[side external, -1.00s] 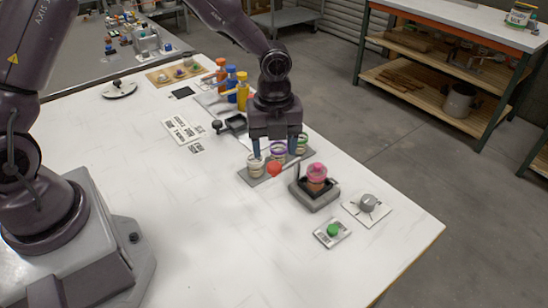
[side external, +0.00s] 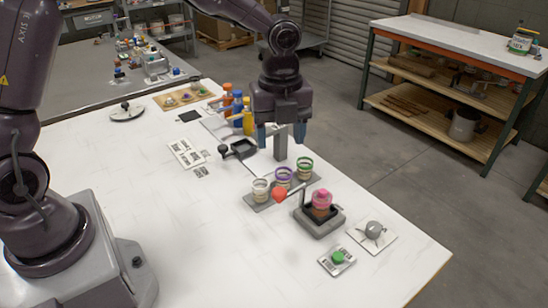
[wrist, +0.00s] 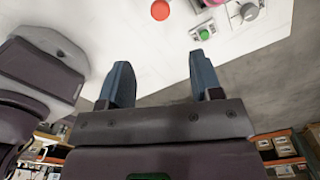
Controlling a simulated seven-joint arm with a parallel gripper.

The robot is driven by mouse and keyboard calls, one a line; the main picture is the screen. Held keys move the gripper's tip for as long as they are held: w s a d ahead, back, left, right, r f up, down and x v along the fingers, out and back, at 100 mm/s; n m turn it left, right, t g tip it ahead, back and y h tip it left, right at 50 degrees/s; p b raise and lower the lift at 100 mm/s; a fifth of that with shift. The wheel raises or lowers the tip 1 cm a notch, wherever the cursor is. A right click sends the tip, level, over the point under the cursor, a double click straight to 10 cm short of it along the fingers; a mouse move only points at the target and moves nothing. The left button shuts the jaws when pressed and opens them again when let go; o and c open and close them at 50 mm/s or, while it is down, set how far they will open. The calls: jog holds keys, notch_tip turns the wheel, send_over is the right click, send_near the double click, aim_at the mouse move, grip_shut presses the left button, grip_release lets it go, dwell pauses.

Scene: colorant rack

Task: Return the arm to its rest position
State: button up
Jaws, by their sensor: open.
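My gripper (side external: 281,130) is open and empty. It hangs above the table, behind and above the row of jars in the side view. In the wrist view its two blue fingers (wrist: 162,75) are spread with nothing between them. The white work table (side external: 200,245) lies below. A grey rack (side external: 256,208) holds three jars with white (side external: 260,190), purple (side external: 283,177) and green (side external: 305,168) rims. My gripper is apart from all of them.
A dark device (side external: 320,224) holds a pink-topped container (side external: 322,200), beside a red ball-shaped knob (side external: 280,196). A green button (side external: 338,257) and grey dial (side external: 374,229) stand at front right. Orange, blue and yellow bottles (side external: 248,122) stand behind. The table's left front is clear.

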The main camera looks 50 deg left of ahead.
jog(key=s+a+r+n+t, duration=0.2)
jog(key=s+r+n, duration=0.4)
jog(key=s+n, duration=0.3)
jog(key=s+a+r+n+t, duration=0.3)
jog(key=s+r+n, duration=0.3)
jog(key=s+n, duration=0.4)
jog(key=shift+s+a+r+n+t, duration=0.15)
jog(key=shift+s+a+n+t, duration=0.2)
jog(key=shift+n, duration=1.55)
